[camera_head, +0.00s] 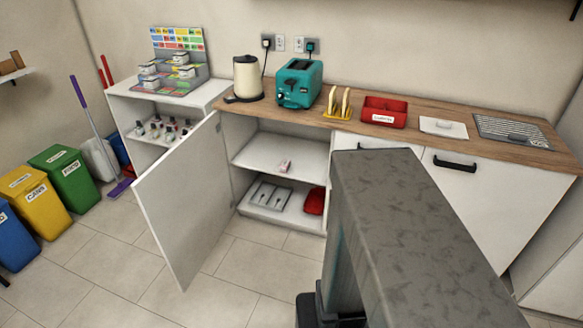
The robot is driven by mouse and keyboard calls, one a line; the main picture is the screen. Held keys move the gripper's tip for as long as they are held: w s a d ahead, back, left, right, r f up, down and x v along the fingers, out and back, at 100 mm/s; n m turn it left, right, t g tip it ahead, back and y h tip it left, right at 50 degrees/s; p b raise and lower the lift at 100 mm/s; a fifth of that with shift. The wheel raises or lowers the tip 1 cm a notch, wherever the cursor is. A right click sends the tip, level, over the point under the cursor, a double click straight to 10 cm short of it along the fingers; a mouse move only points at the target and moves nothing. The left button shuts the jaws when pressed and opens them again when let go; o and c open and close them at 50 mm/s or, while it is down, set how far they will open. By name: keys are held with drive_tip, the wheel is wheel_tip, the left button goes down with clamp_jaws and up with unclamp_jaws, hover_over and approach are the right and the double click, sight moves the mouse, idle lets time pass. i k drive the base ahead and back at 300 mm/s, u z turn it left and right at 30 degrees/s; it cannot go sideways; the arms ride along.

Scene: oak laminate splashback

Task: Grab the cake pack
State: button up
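A small pink and white pack (285,166) lies on the middle shelf (262,155) of the open cabinet under the counter. It may be the cake pack, but it is too small to identify for certain. The shelf around it looks bare. A large grey link of my arm fills the lower right middle, with dark parts at the bottom edge. My gripper's fingers do not show, so its opening and any hold cannot be seen.
The cabinet door (182,205) stands open to the left. Below the shelf are a grey tray (254,193) and a red item (314,202). A kettle (247,77), teal toaster (299,83) and red box (384,112) stand on the counter. Floor in front is clear.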

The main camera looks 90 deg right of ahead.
sight(285, 164)
drive_tip(key=z, duration=4.8)
drive_tip(key=i, duration=0.15)
drive_tip(key=u, duration=2.95)
drive_tip(key=i, duration=1)
drive_tip(key=z, duration=0.15)
drive_tip(key=k, duration=0.65)
drive_tip(key=z, duration=0.05)
